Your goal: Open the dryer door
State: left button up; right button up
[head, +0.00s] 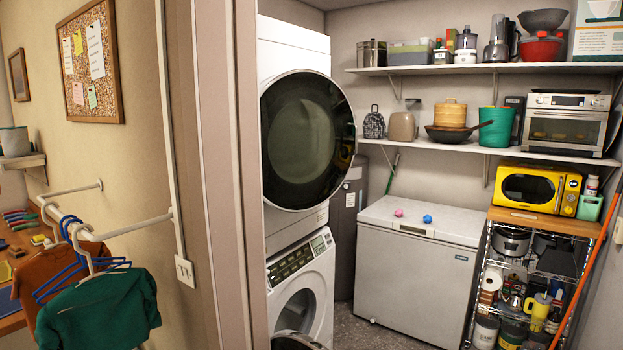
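The white dryer (295,40) is stacked on top of the white washer (322,272), just past the wall edge at the picture's middle. The dryer's large round door (308,142) has a black rim and dark glass. It reaches past the right edge of the dryer body and looks swung out from it, but how far I cannot tell. No handle can be made out. Neither of my grippers is in view.
A wall edge (215,180) stands close on the left of the machines. A green shirt (100,310) hangs at lower left. A white chest freezer (415,265) and a wire rack (548,262) stand at right, with grey floor (375,333) in front.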

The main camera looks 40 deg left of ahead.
aim_at(309, 131)
jog(key=i+u, duration=0.1)
jog(key=u, duration=0.35)
jog(key=i+u, duration=0.15)
jog(key=u, duration=0.35)
jog(key=i+u, duration=0.1)
jog(key=u, duration=0.35)
jog(key=i+l+u, duration=0.1)
jog(key=u, duration=0.4)
